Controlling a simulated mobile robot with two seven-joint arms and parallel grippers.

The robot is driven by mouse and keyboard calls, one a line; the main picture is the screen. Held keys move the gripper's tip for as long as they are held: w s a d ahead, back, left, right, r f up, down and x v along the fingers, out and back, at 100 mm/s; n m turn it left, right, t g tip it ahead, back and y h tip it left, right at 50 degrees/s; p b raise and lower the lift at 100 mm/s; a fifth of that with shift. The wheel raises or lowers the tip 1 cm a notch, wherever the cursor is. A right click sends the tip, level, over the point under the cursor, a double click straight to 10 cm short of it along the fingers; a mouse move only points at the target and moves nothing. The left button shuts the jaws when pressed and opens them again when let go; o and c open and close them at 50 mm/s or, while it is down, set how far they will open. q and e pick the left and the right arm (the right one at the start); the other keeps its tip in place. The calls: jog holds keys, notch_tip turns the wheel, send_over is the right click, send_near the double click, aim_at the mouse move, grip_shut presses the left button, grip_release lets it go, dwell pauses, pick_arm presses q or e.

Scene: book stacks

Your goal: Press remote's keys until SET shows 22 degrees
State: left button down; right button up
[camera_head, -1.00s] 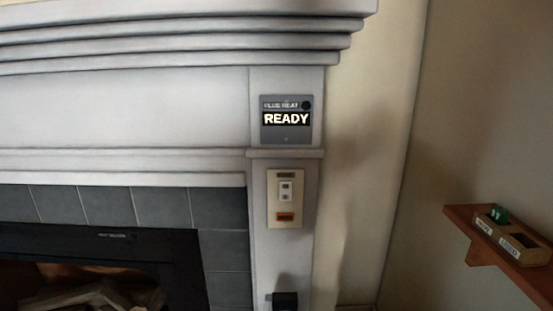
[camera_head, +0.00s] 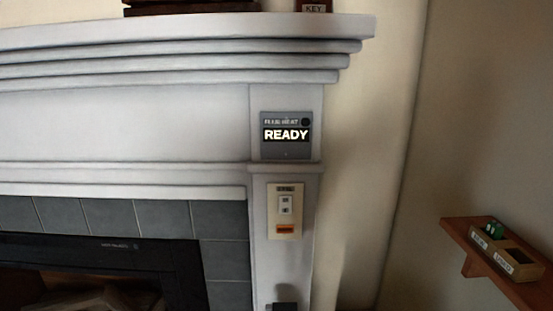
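No remote can be made out for certain, and no SET reading in degrees shows. A grey wall panel (camera_head: 286,151) on the fireplace's right pilaster has a lit display (camera_head: 286,135) that reads READY. Below it is a cream switch plate (camera_head: 285,211) with two small grey keys and an orange label (camera_head: 285,229). Neither of my grippers is in view.
A white mantel (camera_head: 170,45) spans the top left over the dark firebox (camera_head: 100,255). A brown wall shelf (camera_head: 470,245) at right holds a labelled tray (camera_head: 524,270) with a green item (camera_head: 495,228).

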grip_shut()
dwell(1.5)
